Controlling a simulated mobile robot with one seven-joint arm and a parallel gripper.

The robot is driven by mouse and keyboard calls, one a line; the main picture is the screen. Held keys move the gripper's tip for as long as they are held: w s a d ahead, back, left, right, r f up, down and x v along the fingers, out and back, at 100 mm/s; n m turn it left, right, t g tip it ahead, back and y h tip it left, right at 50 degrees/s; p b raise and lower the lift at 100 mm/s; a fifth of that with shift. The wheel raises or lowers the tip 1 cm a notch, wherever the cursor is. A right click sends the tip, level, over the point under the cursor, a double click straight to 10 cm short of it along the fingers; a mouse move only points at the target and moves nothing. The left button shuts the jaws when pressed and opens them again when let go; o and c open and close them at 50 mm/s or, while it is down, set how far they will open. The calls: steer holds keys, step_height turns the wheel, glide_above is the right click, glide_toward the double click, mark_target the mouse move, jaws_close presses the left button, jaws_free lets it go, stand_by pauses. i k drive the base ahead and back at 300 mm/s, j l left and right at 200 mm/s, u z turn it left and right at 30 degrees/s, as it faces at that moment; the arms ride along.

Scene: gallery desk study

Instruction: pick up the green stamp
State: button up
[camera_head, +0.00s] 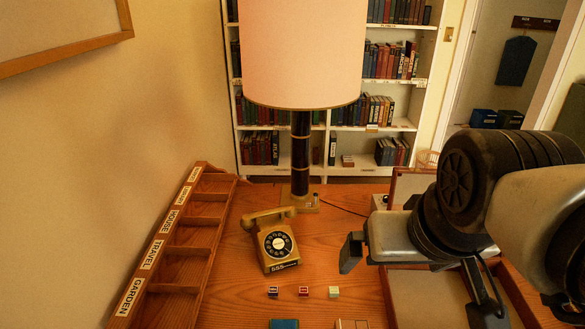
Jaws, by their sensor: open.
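Three small block-shaped stamps stand in a row on the wooden desk (230,285), in front of the telephone. The green stamp (334,292) is at the right end, pale with a greenish tint. A red stamp (303,291) is in the middle and a dark stamp (273,291) at the left end. My gripper (418,280) is open, to the right of the green stamp and apart from it, over a shallow tray. Nothing shows between its fingers.
A tan dial telephone (277,243) stands behind the stamps. A tall lamp (301,155) rises behind it. A wooden labelled rack (165,245) lies along the left. A shallow tray (389,300) is under my gripper. A blue item (284,324) lies at the front edge of view.

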mark_target(334, 291)
steer(key=k, duration=0.15)
steer(key=i, duration=0.1)
steer(key=k+l+u, duration=0.1)
steer(key=l+u, duration=0.25)
steer(key=k+l+u, duration=0.2)
steer(key=u, duration=0.2)
steer(key=k+l+u, duration=0.2)
steer(key=l+u, duration=0.15)
